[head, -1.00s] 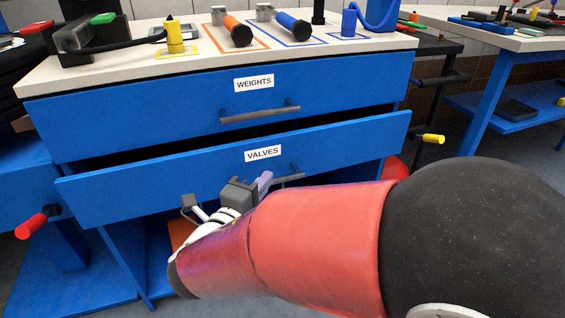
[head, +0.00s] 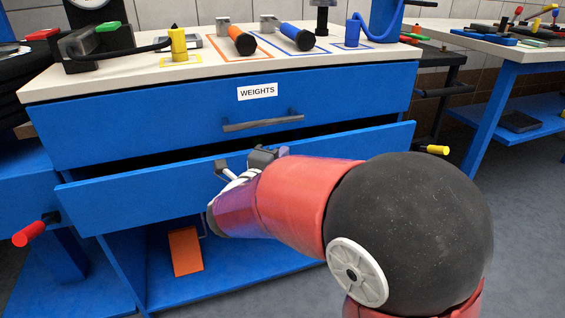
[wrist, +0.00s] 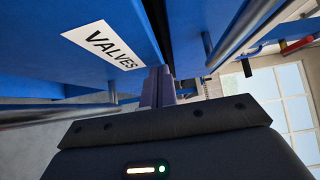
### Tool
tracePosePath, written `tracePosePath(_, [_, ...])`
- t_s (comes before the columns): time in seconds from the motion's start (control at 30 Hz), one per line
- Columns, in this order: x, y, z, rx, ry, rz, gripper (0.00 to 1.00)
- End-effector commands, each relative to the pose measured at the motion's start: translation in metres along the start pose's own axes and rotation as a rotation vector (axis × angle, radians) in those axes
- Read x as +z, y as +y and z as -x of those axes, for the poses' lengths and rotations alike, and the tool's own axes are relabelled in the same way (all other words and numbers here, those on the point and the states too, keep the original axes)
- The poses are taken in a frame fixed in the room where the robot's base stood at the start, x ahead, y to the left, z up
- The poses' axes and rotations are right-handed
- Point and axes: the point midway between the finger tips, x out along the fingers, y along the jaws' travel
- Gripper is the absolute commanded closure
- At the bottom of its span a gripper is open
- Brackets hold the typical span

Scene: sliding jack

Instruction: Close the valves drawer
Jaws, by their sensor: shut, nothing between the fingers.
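The valves drawer (head: 130,203) is the lower blue drawer of the bench, and it stands partly open, with a dark gap above its front. Its VALVES label is hidden behind my arm in the head view but shows in the wrist view (wrist: 104,45). My gripper (head: 262,157) is at the upper part of the drawer front, near its middle. In the wrist view its fingers (wrist: 158,84) are together and empty, close beside the drawer front. I cannot tell whether they touch it.
The weights drawer (head: 180,118) above looks shut, with its dark handle (head: 262,121) sticking out. The bench top (head: 110,78) carries tools and coloured blocks. An orange piece (head: 186,251) lies on the shelf below.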

Motion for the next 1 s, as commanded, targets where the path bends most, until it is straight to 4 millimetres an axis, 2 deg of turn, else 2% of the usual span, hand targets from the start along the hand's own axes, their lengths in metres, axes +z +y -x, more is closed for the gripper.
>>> tracePosePath(0.3, [0.001, -0.001, -0.001, 0.0, 0.001, 0.001, 1.0])
tracePosePath(0.47, [0.013, -0.006, -0.013, 0.001, 0.002, 0.004, 1.0])
tracePosePath(0.7, [0.033, -0.004, -0.033, 0.001, 0.001, 0.003, 1.0])
tracePosePath(1.0, [0.038, -0.001, -0.037, -0.002, -0.004, -0.003, 1.0])
